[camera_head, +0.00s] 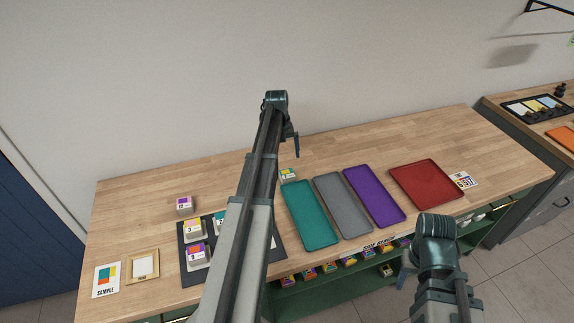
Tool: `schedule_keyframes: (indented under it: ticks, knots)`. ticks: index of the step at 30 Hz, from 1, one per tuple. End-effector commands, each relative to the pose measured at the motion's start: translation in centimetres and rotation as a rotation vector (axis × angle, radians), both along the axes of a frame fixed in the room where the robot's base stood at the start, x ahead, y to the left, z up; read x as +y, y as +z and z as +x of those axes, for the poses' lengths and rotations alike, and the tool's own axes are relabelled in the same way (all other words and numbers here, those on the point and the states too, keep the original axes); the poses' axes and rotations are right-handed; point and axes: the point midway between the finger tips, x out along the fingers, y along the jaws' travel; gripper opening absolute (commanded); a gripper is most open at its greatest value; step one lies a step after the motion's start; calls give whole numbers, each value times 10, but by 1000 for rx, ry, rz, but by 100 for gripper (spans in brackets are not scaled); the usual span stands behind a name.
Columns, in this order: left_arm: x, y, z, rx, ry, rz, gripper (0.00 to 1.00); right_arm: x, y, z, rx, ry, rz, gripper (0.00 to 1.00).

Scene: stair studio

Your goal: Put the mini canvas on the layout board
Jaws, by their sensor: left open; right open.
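A dark board (190,276), which looks like the layout board, lies on the wooden table at the left, partly hidden behind my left arm. Several small numbered blocks with coloured tops stand on it, one of them near the front (196,257). A similar block (184,205) stands on bare wood behind the board. Another coloured block (289,175) lies near the teal tray. I cannot tell which is the mini canvas. My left gripper (296,153) is open, above and just behind that block, apparently empty. My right gripper (404,279) is open at the table's front, apparently empty.
Teal (312,221), grey (343,206), purple (374,195) and red (425,184) trays lie in a row. A sample card (106,279) and a small gold frame (142,266) lie at the left. The table's back is clear. A shelf below holds several coloured blocks.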

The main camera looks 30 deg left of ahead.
Motion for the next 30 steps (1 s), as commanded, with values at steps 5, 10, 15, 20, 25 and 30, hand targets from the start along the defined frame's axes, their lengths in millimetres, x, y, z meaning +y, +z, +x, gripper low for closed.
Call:
schedule_keyframes:
  ticks: [5, 10, 15, 20, 25, 30]
  knots:
    - [-3, 18, 7, 48, 122, 79, 100, 0, 19, 0, 0, 0, 0, 50]
    - [-3, 17, 8, 55, 147, 94, 100, 0, 18, 0, 0, 0, 0, 50]
    - [-3, 9, 8, 54, 146, 92, 100, 0, 10, 0, 0, 0, 0, 50]
    - [-2, -9, 8, 53, 145, 91, 100, 0, -8, 0, 0, -1, 0, 50]
    - [-2, -34, 8, 54, 145, 90, 100, 0, -33, 0, 0, -1, 0, 50]
    - [-2, -58, 8, 54, 145, 90, 100, 0, -57, 0, 0, -2, 0, 50]
